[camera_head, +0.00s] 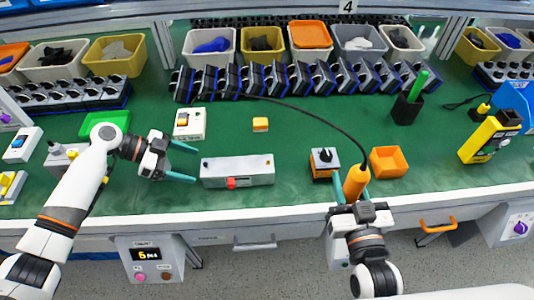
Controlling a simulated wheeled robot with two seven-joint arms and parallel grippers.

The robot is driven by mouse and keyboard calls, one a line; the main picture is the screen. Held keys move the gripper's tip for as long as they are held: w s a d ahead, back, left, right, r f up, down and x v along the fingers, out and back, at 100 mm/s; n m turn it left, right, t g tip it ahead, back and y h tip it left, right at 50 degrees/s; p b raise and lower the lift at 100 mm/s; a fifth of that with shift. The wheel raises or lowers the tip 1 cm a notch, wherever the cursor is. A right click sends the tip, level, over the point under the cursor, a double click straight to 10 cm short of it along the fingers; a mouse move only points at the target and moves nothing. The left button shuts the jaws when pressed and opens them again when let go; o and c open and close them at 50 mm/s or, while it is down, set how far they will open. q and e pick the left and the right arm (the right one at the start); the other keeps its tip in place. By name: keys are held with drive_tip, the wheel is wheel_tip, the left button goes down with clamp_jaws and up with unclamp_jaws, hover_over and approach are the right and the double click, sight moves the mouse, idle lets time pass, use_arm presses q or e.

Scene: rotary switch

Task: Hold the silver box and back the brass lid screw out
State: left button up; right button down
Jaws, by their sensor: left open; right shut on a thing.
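The silver box (250,172) is a long grey case with a red knob on its front, lying on the green bench top in the middle. Small dark marks show on its top, but I cannot make out the brass lid screw. My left gripper (194,164) is open just left of the box, its two teal fingers pointing toward it, apart from it. My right gripper (352,193) is shut on an orange corded screwdriver (356,180) at the front edge of the bench, to the right of the box. The driver's tip is hidden.
The black cord (310,112) arcs over the bench.

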sight(210, 171)
use_arm(q)
drive_tip(key=shift+s+d+f, duration=0.1)
drive_tip(key=shift+d+f, duration=0.15)
drive_tip(key=shift+d, duration=0.15)
use_arm(e)
drive_tip(key=shift+s, duration=0.1)
use_arm(q)
drive_tip(key=shift+b+x, duration=1.1)
drive_tip(key=shift+x, duration=1.9)
use_arm(e)
drive_tip(key=shift+f, duration=1.05)
use_arm(q)
drive_tip(key=shift+c, duration=0.4)
drive_tip(key=c, duration=0.9)
drive_tip(key=o, duration=1.3)
drive_tip(key=shift+c, duration=0.2)
drive_tip(key=c, duration=1.2)
drive_tip(key=shift+c, duration=0.2)
